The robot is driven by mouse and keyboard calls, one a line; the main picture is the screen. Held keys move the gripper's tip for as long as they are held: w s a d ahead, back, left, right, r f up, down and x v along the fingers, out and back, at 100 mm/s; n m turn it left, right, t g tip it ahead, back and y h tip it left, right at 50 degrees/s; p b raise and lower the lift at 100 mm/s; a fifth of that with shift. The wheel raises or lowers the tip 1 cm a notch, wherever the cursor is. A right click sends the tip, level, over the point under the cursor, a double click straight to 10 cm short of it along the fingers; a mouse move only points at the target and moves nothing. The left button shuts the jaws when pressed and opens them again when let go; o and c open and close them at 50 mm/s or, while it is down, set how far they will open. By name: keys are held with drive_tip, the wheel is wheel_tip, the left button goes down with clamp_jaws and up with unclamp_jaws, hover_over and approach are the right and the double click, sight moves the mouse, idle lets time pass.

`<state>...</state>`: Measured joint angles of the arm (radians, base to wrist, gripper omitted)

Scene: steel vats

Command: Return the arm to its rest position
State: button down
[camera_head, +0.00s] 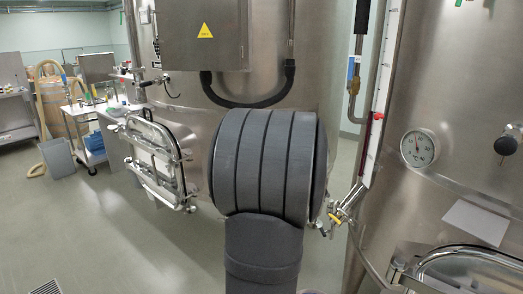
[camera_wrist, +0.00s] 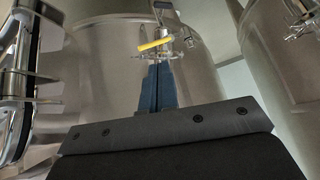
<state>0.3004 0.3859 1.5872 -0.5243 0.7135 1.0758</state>
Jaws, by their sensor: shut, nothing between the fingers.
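My gripper (camera_wrist: 160,67) shows in the wrist view as two dark blue fingers side by side, pointing up the picture. They are shut together with nothing between them. Beyond the fingertips is a valve with a yellow handle (camera_wrist: 155,44); whether the tips touch it I cannot tell. In the head view, a thick grey ribbed link of my arm fills the middle and hides my gripper.
Steel vats stand behind my arm (camera_head: 310,60) and at the right (camera_head: 460,80), the right one with a dial gauge (camera_head: 418,148). An oval hatch (camera_head: 155,160) sticks out at left. A valve (camera_head: 340,214) juts out between the vats. Open floor (camera_head: 110,240) lies at lower left.

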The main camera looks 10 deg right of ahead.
drive_tip(key=w+d+f+n+g, duration=0.3)
drive_tip(key=w+d+f+n, duration=0.1)
drive_tip(key=w+d, duration=0.5)
drive_tip(key=shift+f+y, duration=0.4)
drive_tip(key=shift+f, duration=0.45)
